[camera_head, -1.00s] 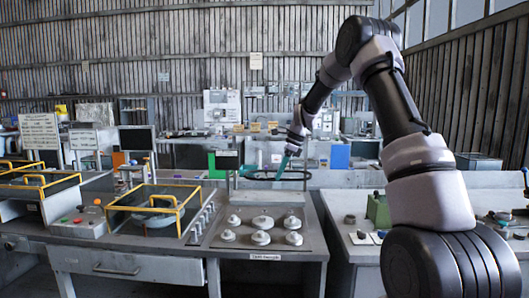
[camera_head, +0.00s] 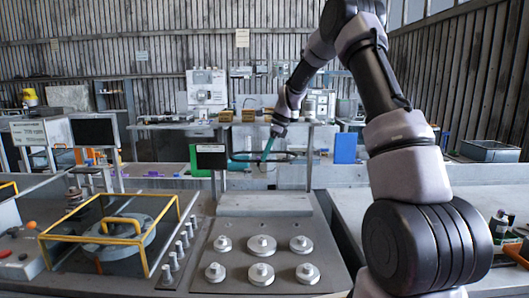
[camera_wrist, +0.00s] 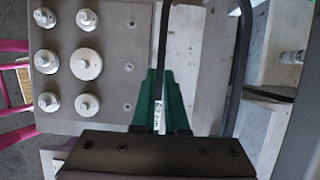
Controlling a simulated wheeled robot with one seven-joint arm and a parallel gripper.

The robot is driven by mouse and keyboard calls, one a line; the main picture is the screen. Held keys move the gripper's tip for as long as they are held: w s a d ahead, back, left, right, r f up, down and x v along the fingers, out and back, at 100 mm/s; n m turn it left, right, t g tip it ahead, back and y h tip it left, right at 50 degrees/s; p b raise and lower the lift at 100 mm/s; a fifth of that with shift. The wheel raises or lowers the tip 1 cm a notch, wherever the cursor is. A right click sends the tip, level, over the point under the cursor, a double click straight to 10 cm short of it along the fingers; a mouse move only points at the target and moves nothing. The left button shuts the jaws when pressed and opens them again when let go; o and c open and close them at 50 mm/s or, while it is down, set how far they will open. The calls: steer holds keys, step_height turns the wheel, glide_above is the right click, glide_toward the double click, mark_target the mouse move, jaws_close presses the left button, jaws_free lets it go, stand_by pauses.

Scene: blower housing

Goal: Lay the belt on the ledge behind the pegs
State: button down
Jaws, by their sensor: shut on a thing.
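The belt (camera_head: 293,156) is a thin dark loop. My gripper (camera_head: 267,151) is shut on it with teal fingers and holds it in the air, behind and above the peg panel. In the wrist view, one dark strand of the belt (camera_wrist: 163,50) runs out from between the green fingers (camera_wrist: 158,76), and another strand curves on the right. The pegs (camera_head: 262,245) are pale round knobs in two rows on a grey panel; they also show in the wrist view (camera_wrist: 86,62). The ledge (camera_head: 265,205) is a raised grey strip behind the pegs, apart from the belt.
A yellow-framed case (camera_head: 107,240) is left of the panel. A blue block (camera_head: 345,148) stands behind at right.

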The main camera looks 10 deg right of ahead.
step_height(320, 180, down, 17)
steer(key=shift+f, duration=0.15)
stand_by(0.9)
steer(key=shift+f, duration=1.05)
stand_by(1.3)
steer(key=c, duration=0.9)
jaws_free()
steer(key=shift+o, duration=0.2)
steer(key=shift+r, duration=0.2)
step_height(320, 180, up, 7)
steer(key=shift+r, duration=0.1)
